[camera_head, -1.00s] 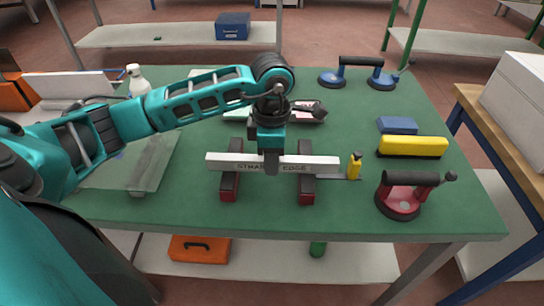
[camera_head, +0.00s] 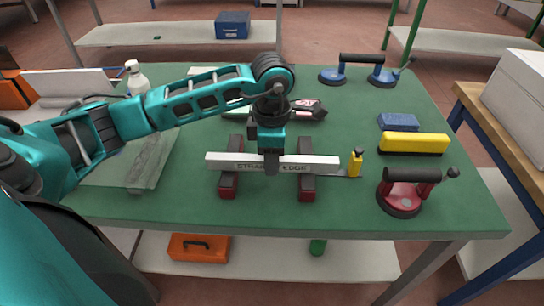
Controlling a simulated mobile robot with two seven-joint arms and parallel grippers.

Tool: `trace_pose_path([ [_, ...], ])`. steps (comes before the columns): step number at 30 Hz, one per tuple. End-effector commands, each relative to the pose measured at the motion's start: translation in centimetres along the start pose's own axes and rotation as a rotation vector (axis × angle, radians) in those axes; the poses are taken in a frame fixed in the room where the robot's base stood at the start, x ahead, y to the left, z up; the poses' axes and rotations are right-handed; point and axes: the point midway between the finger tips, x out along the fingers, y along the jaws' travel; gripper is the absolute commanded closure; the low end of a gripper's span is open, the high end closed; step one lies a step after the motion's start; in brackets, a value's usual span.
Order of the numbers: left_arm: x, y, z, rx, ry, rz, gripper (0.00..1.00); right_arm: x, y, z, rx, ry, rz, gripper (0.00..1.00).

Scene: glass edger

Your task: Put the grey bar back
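The grey bar (camera_head: 222,162), marked as a straight edge, lies crosswise at the middle of the green table (camera_head: 400,220). It sits over two dark rests with red ends, the left rest (camera_head: 229,182) and the right rest (camera_head: 307,184). My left gripper (camera_head: 271,165) points down at the bar's middle, with a finger in front of its face. The fingers appear closed around the bar; the far finger is hidden. Whether the bar touches the rests is hard to tell. My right gripper is not in view.
A small yellow-handled tool (camera_head: 355,163) stands by the bar's right end. A red suction lifter (camera_head: 400,197), yellow block (camera_head: 413,144), blue block (camera_head: 398,123) and blue double suction lifter (camera_head: 360,72) are to the right. A glass sheet (camera_head: 150,170) lies left. A white bottle (camera_head: 137,80) stands behind my arm.

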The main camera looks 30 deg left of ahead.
Motion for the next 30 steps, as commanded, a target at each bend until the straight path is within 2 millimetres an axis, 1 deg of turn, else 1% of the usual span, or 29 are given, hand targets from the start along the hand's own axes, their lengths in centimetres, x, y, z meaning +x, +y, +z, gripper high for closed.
trace_pose_path([
  [1,-0.1,0.0,0.0,0.000,0.000,0.001,0.64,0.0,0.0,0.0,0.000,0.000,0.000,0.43],
  [6,0.0,0.0,0.0,0.000,0.000,0.000,0.47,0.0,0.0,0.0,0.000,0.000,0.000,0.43],
  [8,0.0,0.0,0.0,0.000,0.001,0.000,0.42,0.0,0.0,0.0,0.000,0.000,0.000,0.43],
  [18,0.0,0.0,0.0,0.000,0.002,-0.002,0.42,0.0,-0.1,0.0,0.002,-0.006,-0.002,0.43],
  [23,-2.9,0.1,0.0,0.001,-0.002,0.003,0.42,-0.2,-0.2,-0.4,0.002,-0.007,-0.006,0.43],
  [30,-8.4,0.1,0.0,0.001,-0.002,0.005,0.42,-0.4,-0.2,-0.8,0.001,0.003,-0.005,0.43],
])
